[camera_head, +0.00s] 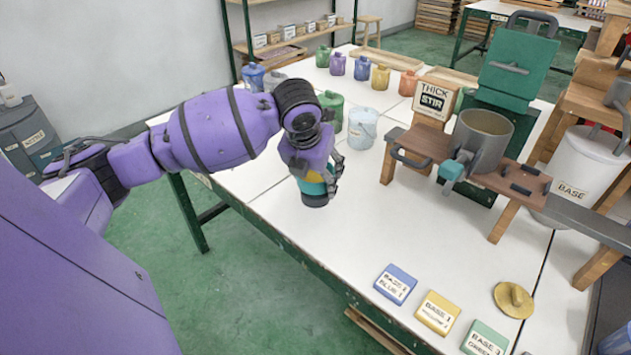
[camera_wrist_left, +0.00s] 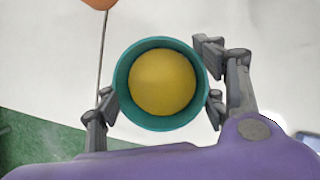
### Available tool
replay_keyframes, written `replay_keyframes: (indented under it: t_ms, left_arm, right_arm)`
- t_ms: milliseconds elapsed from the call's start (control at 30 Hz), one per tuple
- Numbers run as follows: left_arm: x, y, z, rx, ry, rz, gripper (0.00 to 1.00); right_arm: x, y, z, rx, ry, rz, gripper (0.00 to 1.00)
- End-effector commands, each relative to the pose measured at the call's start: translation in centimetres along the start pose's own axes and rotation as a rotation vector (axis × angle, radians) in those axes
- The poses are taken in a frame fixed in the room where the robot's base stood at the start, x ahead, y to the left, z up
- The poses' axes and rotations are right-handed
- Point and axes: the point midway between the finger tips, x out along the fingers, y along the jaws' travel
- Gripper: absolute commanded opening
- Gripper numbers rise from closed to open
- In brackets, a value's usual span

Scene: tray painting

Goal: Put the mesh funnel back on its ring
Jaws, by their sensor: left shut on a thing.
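My left gripper (camera_head: 325,175) is shut around a round teal cup (camera_head: 315,200) with a dark lower end, held above the white table's left part. In the left wrist view the teal rim (camera_wrist_left: 122,85) surrounds a yellow round inside, with grey fingers on both sides. I cannot make out a mesh funnel or its ring for certain. A grey part (camera_head: 620,95) at the right edge, above a white bucket labelled BASE (camera_head: 590,165), is partly cut off, and I cannot tell what it is. My right gripper is not in view.
A grey pot (camera_head: 483,140) sits on a wooden stand (camera_head: 430,145) by a THICK STIR sign (camera_head: 436,98). Lidded pots, including a pale blue one (camera_head: 362,128), stand behind. Labelled blocks (camera_head: 438,312) and a yellow lid (camera_head: 514,299) lie in front. The table's middle is clear.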

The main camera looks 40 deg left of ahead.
Motion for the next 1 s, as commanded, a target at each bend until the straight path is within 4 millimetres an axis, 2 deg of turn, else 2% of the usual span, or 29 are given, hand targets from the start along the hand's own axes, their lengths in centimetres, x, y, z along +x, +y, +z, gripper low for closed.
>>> replay_keyframes:
  t_ms: [33,100,433,467,600,1000]
  left_arm:
    - [0.94,-0.07,-0.5,-0.001,0.004,-0.002,0.35]
    - [1.43,-0.02,-0.68,0.0,0.002,0.0,0.35]
    - [1.54,-0.02,-0.7,0.0,0.0,0.001,0.35]
    - [1.58,-0.02,-0.71,0.0,0.0,0.001,0.66]
    - [1.6,-0.04,-0.73,0.0,0.0,0.0,0.83]
    - [1.22,-0.06,-0.59,0.0,-0.001,-0.001,0.83]
  right_arm:
    - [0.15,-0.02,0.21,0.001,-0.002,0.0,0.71]
    - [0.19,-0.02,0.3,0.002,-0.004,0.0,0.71]
    - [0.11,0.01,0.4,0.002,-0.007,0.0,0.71]
    - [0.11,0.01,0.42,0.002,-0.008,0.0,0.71]
    - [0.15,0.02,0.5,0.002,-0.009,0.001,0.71]
    - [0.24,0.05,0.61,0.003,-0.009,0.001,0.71]
